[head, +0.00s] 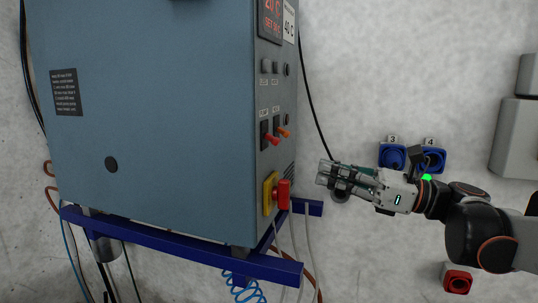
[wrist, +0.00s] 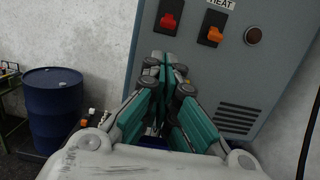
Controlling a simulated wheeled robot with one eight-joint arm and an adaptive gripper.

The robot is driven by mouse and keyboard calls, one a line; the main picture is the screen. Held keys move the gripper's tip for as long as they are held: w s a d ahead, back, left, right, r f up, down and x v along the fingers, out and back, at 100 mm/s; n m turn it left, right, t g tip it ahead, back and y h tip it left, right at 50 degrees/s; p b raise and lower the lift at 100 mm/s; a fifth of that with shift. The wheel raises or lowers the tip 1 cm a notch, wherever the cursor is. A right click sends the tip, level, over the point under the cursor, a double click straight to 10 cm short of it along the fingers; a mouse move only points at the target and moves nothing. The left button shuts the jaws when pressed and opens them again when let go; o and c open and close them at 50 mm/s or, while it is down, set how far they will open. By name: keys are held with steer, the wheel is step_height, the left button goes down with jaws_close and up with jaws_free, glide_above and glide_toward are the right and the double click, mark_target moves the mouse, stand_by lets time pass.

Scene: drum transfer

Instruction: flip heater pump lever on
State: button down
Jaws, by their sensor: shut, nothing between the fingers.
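The heater's control panel shows in the head view with a red lever (head: 272,139) and an orange lever (head: 284,131) side by side. In the wrist view the red lever (wrist: 168,20) is at the top, and the orange lever (wrist: 214,35) sits to its right under a label reading HEAT. The label over the red lever is out of view. My gripper (head: 322,174) is shut and empty, to the right of the panel and lower than the levers, touching neither. In the wrist view its closed fingertips (wrist: 168,62) point toward the panel below the red lever.
A red rotary knob (head: 283,195) on a yellow plate sticks out low on the panel. A blue frame (head: 180,238) carries the heater cabinet (head: 170,110). Blue wall sockets (head: 393,156) are behind my arm. A blue drum (wrist: 56,112) stands left in the wrist view.

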mark_target(272, 139)
steer(key=p+x, duration=0.2)
steer(key=x, duration=0.8)
steer(key=shift+w+d, duration=0.1)
stand_by(0.3)
